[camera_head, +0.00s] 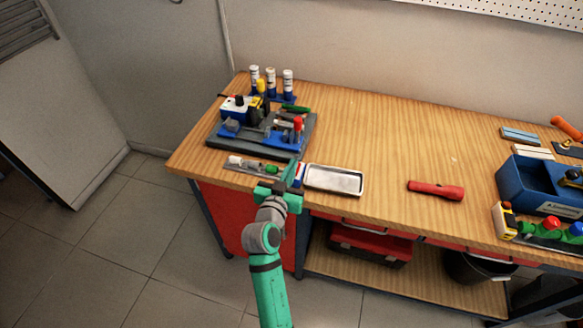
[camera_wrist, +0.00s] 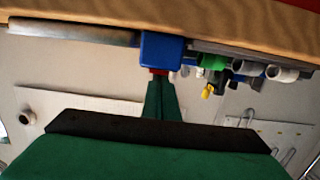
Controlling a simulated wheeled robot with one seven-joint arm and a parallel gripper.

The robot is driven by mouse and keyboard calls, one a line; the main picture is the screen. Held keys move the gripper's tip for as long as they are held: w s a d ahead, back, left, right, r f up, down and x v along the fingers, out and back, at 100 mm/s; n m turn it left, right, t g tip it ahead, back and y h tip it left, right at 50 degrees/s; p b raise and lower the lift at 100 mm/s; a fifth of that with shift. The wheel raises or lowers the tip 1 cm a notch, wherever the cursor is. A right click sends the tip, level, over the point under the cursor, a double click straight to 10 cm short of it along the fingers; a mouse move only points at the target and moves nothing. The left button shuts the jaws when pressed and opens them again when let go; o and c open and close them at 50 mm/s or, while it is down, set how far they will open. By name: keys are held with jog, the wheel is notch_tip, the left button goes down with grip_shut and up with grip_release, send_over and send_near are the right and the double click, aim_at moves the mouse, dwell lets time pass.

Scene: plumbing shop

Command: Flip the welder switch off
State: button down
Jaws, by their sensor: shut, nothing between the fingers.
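A small blue box (camera_wrist: 161,50) is at the bench's front edge in the wrist view. A small red part (camera_wrist: 158,71) shows on it, right at my fingertips; I cannot tell whether they touch. In the head view the box (camera_head: 300,170) is largely hidden behind my gripper (camera_head: 292,168). My gripper, also in the wrist view (camera_wrist: 161,80), is shut and empty, pointing at the box. A grey-based machine (camera_head: 262,133) with blue, yellow and white parts stands at the bench's back left. I cannot tell for certain which part is the welder switch, or its position.
A white-rimmed tray (camera_head: 335,180) lies just right of my gripper. A strip of small fittings (camera_head: 262,167) lies left of it. A red flashlight (camera_head: 436,190) and a blue bin (camera_head: 540,186) are further right. The wooden bench top (camera_head: 400,140) is clear in the middle.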

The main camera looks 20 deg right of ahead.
jog(key=shift+w+f, duration=0.1)
jog(key=shift+f, duration=0.05)
jog(key=shift+r, duration=0.5)
jog(key=r, duration=0.2)
jog(key=shift+w+d+r, duration=0.1)
jog(key=shift+w+r, duration=0.1)
jog(key=shift+r, duration=0.15)
jog(key=s+a+r, duration=0.3)
jog(key=s+a, duration=0.2)
jog(key=s, duration=0.2)
jog(key=shift+s+r, duration=0.4)
